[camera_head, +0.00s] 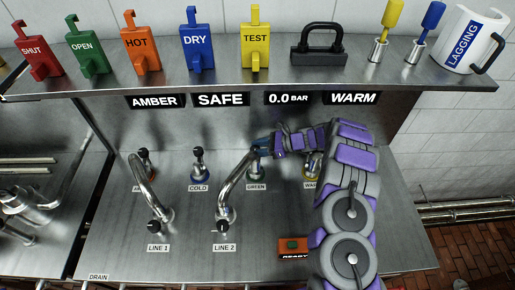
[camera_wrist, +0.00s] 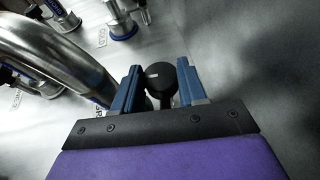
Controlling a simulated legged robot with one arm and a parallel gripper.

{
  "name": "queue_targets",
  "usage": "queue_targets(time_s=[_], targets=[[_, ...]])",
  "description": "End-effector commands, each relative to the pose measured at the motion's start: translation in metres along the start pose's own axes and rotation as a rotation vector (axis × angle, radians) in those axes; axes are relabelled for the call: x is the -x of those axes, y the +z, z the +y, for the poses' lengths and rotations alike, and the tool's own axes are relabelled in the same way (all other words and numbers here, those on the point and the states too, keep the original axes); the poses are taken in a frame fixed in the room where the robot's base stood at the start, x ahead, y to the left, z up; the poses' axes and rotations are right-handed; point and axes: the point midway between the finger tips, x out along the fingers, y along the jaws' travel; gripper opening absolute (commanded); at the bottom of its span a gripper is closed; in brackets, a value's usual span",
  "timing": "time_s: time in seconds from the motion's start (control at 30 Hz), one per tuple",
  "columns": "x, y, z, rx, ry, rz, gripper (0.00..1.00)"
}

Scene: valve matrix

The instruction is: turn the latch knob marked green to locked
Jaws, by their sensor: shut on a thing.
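The green knob stands above the label GREEN (camera_head: 256,187), behind the tall curved LINE 2 faucet (camera_head: 235,182). Its base shows just above the label, and its top is largely hidden by my gripper (camera_head: 262,146). In the wrist view my gripper (camera_wrist: 160,90) has its two blue fingers on either side of a black round knob head (camera_wrist: 160,76). The fingers are shut on this knob. My purple and grey arm comes in from the right. I cannot read the knob's lock position.
The LINE 2 faucet (camera_wrist: 55,55) arches close to the left of my fingers. The COLD knob (camera_head: 198,163) is to the left, and the WARM knob (camera_head: 311,166) is partly behind my arm. A shelf (camera_head: 280,78) with tags and tools runs above. A READY box (camera_head: 293,245) sits at the front.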

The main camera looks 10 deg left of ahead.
Motion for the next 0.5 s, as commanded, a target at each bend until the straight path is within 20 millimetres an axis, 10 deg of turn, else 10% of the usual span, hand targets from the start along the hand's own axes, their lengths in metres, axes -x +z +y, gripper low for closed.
queue_targets(time_s=[0.5], targets=[[-0.0004,0.0010,-0.0008,0.001,-0.003,0.002,0.67]])
